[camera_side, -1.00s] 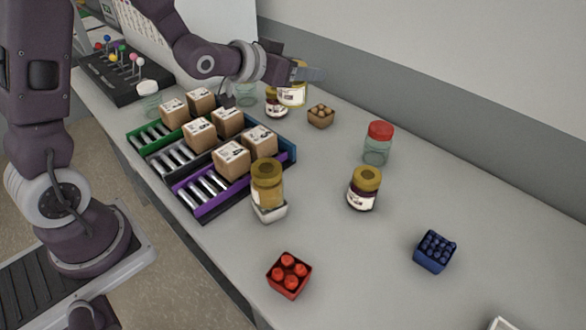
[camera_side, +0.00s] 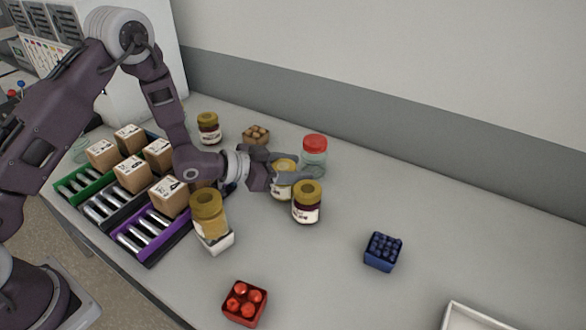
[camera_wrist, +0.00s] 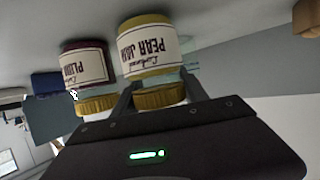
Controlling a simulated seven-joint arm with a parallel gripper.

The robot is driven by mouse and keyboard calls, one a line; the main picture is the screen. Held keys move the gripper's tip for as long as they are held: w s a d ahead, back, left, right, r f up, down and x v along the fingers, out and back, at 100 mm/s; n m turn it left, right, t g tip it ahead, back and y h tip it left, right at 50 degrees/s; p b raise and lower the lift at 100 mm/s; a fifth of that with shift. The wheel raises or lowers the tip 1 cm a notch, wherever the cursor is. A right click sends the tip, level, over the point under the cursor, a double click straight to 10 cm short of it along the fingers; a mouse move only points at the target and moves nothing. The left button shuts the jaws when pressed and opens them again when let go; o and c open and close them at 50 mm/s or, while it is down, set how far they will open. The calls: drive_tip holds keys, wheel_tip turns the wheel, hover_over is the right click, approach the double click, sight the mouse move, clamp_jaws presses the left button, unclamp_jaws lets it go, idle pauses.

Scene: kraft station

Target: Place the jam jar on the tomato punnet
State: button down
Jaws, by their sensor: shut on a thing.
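My gripper (camera_side: 283,172) is shut on a pear jam jar (camera_side: 283,188) with a yellow lid and a pale label. The wrist view shows this jar (camera_wrist: 150,50) upside down, its lid between the two fingers (camera_wrist: 160,93). Its gap to the table is hard to judge. The tomato punnet (camera_side: 245,318), a small red box with several tomatoes, sits on the table at the front, well apart from my gripper. The plum jam jar (camera_side: 307,204) stands just in front of the held jar and also shows in the wrist view (camera_wrist: 85,68).
A glass jar with a red lid (camera_side: 314,153) stands behind the held jar. A yellow-lidded jar (camera_side: 208,210) sits on a white base, left of the path to the punnet. A blueberry punnet (camera_side: 383,252) is at right. Cartons on a roller rack (camera_side: 150,228) fill the left.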

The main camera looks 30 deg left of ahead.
sight(278, 167)
drive_tip(key=shift+f, duration=0.15)
drive_tip(key=c, duration=0.9)
unclamp_jaws()
drive_tip(key=shift+r, duration=0.2)
drive_tip(key=v, duration=0.4)
drive_tip(key=shift+s+a+r, duration=0.1)
drive_tip(key=shift+s+a, duration=0.1)
drive_tip(key=shift+s, duration=0.1)
wheel_tip(278, 167, up, 7)
drive_tip(key=shift+s+r, duration=0.1)
